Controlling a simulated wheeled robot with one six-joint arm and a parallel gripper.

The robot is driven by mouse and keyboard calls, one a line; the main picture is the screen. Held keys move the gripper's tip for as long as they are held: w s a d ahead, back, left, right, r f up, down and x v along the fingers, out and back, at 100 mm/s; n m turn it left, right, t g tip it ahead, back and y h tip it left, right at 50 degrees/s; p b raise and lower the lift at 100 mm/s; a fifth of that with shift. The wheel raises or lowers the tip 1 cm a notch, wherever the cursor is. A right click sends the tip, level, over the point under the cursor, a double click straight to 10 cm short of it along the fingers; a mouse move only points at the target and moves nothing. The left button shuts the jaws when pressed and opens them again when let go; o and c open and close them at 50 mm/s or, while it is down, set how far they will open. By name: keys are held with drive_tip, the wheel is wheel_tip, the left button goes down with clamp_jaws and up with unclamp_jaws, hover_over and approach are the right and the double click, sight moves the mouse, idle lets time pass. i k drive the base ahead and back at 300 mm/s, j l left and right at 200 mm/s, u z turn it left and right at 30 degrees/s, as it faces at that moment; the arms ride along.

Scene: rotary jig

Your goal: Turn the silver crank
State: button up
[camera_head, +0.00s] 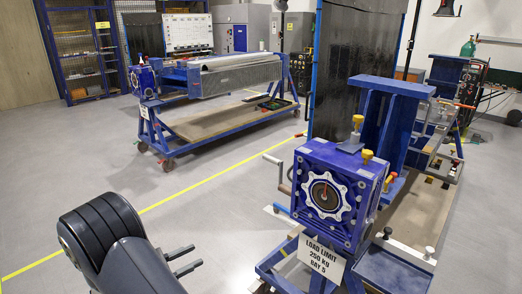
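The silver crank (276,162) sticks out from the left side of a blue gearbox (318,222) on the jig at the right. Its light grip points left and its arm runs down beside the box. The far end of the crank is partly hidden by the box. My gripper (198,256) is at the lower middle, left of the jig and nearer to the camera. Its two dark fingers are apart with nothing between them. It appears clear of the crank.
The gearbox has a silver dial plate, yellow knobs (358,120) and a load-limit sign (323,262). Blue jig uprights (380,125) stand behind it. A second blue wheeled frame (215,115) stands further back left. Grey floor with a yellow line (205,180) lies open between them.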

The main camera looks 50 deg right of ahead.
sight(285, 189)
drive_tip(key=i+z, duration=0.25)
drive_tip(key=i, duration=0.25)
drive_tip(key=i+j+z, duration=0.1)
drive_tip(key=i+z, duration=0.2)
drive_tip(key=i, duration=0.25)
drive_tip(key=i+j+z, duration=0.25)
drive_tip(key=i, duration=0.25)
drive_tip(key=i+z, duration=0.3)
drive_tip(key=z, duration=0.15)
drive_tip(key=i+z, duration=0.35)
drive_tip(key=z, duration=0.15)
drive_tip(key=i+j+z, duration=0.25)
drive_tip(key=z, duration=0.2)
drive_tip(key=i+j+z, duration=0.3)
drive_tip(key=z, duration=0.15)
